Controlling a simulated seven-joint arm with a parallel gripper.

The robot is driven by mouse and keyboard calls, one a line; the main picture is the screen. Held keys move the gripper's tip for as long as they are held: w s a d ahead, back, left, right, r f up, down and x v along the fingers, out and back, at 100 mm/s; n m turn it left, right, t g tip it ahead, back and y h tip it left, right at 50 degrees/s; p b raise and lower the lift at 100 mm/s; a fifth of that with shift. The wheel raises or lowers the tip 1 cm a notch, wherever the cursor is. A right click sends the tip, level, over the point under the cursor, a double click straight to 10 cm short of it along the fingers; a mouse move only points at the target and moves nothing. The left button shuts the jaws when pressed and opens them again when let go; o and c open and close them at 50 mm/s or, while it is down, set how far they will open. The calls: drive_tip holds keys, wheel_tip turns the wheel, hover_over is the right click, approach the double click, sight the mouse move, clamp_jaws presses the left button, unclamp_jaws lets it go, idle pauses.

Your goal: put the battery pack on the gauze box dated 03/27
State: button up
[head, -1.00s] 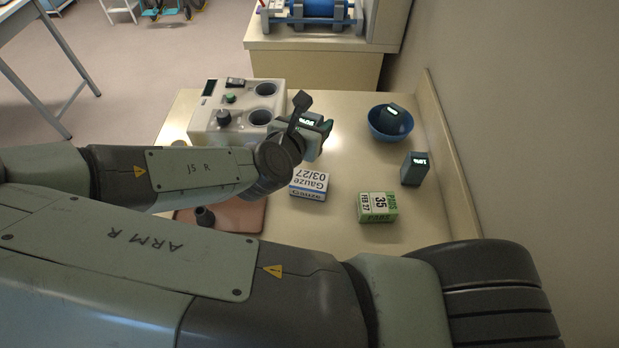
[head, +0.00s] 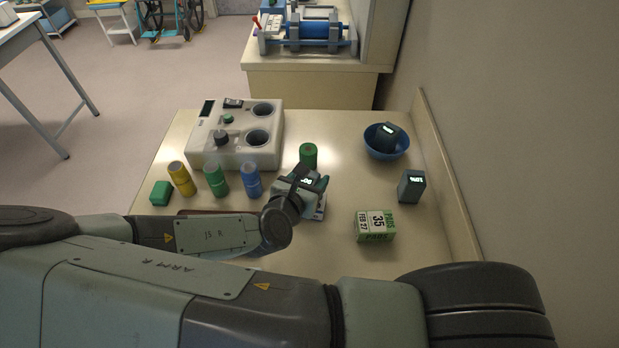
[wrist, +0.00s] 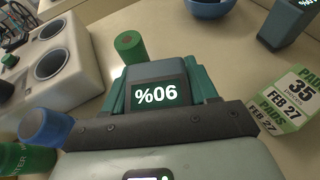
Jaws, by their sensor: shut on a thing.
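My gripper (head: 312,184) is shut on a dark teal battery pack (wrist: 163,72). The pack's lit display reads "%06" in the wrist view. In the head view, my gripper and the pack are over the gauze box (head: 320,209), of which only a white and blue corner shows. The date face is hidden now. Whether the pack touches the box I cannot tell. Another battery pack (head: 411,187) stands on the table to the right, and one more (head: 388,134) sits in the blue bowl (head: 372,150).
A green and white pads box (head: 375,226) stands front right of my gripper. A green cylinder (head: 308,155) stands just behind it. Yellow, green and blue cylinders stand left, before a pale device (head: 205,150) with round wells. A wall edges the right side.

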drive_tip(key=shift+f, duration=0.1)
drive_tip(key=o, duration=1.4)
drive_tip(key=shift+s+a+r, duration=0.15)
drive_tip(key=shift+s+r, duration=0.05)
drive_tip(key=v, duration=0.7)
